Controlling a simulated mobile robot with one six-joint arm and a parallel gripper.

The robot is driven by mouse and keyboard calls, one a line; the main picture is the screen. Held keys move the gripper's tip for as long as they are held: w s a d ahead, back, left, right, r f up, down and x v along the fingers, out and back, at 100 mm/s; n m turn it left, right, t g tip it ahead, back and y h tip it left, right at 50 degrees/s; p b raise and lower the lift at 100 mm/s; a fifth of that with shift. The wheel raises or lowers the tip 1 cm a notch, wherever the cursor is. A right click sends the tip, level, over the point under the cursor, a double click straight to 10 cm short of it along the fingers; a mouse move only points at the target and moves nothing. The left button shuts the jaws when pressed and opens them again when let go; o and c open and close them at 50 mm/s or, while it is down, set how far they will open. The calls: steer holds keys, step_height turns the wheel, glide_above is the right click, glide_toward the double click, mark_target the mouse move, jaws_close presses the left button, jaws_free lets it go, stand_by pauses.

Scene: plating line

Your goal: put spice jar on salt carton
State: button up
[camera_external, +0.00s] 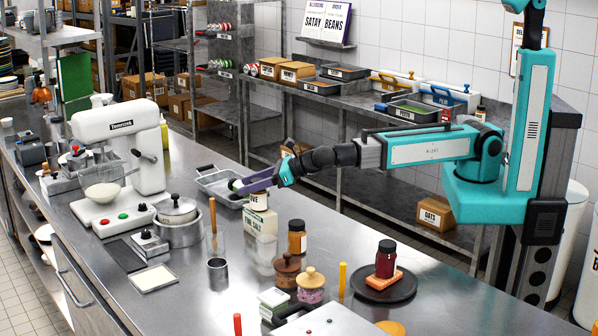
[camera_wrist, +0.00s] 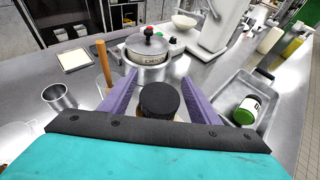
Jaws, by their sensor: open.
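A small spice jar with a label ending in "OVE" (camera_external: 258,201) stands upright and appears to rest on the white salt carton (camera_external: 260,224). In the wrist view its black lid (camera_wrist: 159,98) shows between my purple fingers, with a bit of the jar below. My gripper (camera_external: 254,181) is open just above the jar; it also shows in the wrist view (camera_wrist: 159,82), with a finger on each side of the lid. The fingers hide the jar's top in the external view. The carton is hidden in the wrist view.
A lidded pot (camera_external: 177,213), wooden post (camera_external: 213,215), metal cup (camera_external: 217,271), amber bottle (camera_external: 297,238) and wooden-lidded jars (camera_external: 310,285) stand around. Bare counter lies between the cup and carton.

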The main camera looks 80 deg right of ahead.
steer(key=b+v, duration=0.1)
steer(key=v, duration=0.4)
steer(key=shift+s, duration=0.2)
steer(key=shift+w+b, duration=0.1)
steer(key=shift+b, duration=0.65)
steer(key=shift+b, duration=0.6)
steer(key=b, duration=0.6)
steer(key=shift+r, duration=0.2)
steer(key=s+b, duration=0.1)
steer(key=b, duration=0.4)
steer(key=shift+s+r, duration=0.1)
steer(key=shift+r, duration=0.05)
steer(key=s+b, duration=0.1)
steer(key=b, duration=0.4)
steer(key=shift+s+r+b, duration=0.1)
steer(key=shift+s+b, duration=0.1)
steer(key=shift+b, duration=0.1)
steer(key=shift+s, duration=0.1)
steer(key=shift+v, duration=1.55)
steer(key=shift+r, duration=0.2)
